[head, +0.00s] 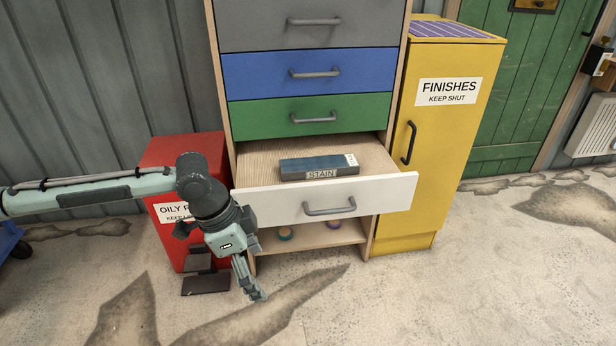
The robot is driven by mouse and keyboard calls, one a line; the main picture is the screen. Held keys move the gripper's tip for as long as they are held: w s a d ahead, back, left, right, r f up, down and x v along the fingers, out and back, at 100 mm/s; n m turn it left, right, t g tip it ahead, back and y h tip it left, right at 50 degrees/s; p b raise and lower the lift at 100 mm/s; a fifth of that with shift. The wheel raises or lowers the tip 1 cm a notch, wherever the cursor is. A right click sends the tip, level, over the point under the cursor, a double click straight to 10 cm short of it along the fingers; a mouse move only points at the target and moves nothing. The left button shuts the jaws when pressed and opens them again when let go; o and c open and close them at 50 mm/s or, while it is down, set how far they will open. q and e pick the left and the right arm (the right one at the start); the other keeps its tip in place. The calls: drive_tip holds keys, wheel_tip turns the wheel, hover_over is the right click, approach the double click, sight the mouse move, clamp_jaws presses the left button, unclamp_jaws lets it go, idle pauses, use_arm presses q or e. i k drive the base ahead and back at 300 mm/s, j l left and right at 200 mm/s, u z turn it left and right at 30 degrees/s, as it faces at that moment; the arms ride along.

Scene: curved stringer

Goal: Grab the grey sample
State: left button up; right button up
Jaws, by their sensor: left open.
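A blue-grey block (318,167) with a white STAIN label on its front lies in the open white-fronted drawer (384,192). It is probably the grey sample. A small white tag sits at its right end. My left gripper (230,288) is open and empty, pointing down in front of the cabinet's lower left side. It is lower than the drawer and to the left of the block, well apart from it. My right gripper is not in view.
Closed grey (260,36), blue (260,74) and green (262,118) drawers sit above the open one. A low shelf (304,239) holds small round items. A red bin (160,148) stands left, a yellow FINISHES cabinet (440,120) right. The stained floor in front is clear.

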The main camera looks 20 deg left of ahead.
sight(291, 168)
drive_tip(key=i+j, duration=0.1)
drive_tip(key=j, duration=0.35)
drive_tip(key=i+j+z, duration=0.15)
drive_tip(key=j, duration=0.3)
drive_tip(key=i+j, duration=0.35)
drive_tip(key=i+l, duration=0.4)
drive_tip(key=u, duration=0.05)
